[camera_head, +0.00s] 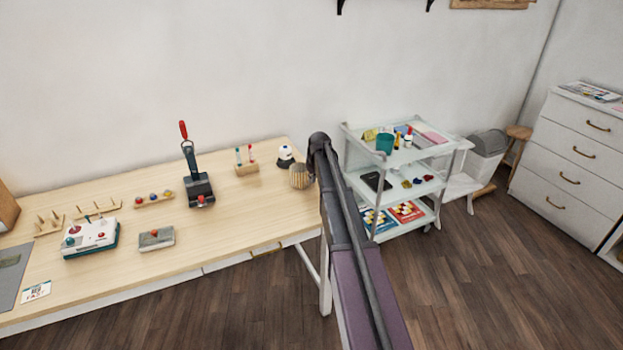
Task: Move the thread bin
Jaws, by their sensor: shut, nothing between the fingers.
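I cannot tell for certain which thing is the thread bin. A small teal open container (385,142) stands on the top shelf of the white cart (400,160), among small coloured items. A larger grey lidded bin (488,143) is behind the cart to its right. My arm rises from the bottom middle to a dark rounded joint near the table's right end, in front of part of the cart's left side. My gripper's fingers do not show.
A light wooden table (130,275) fills the left, holding a red-handled press (199,185), a white-and-teal device (90,236), spool racks and a ribbed round object (300,176). A white drawer chest (570,150) stands right. The wooden floor (500,280) is clear in front.

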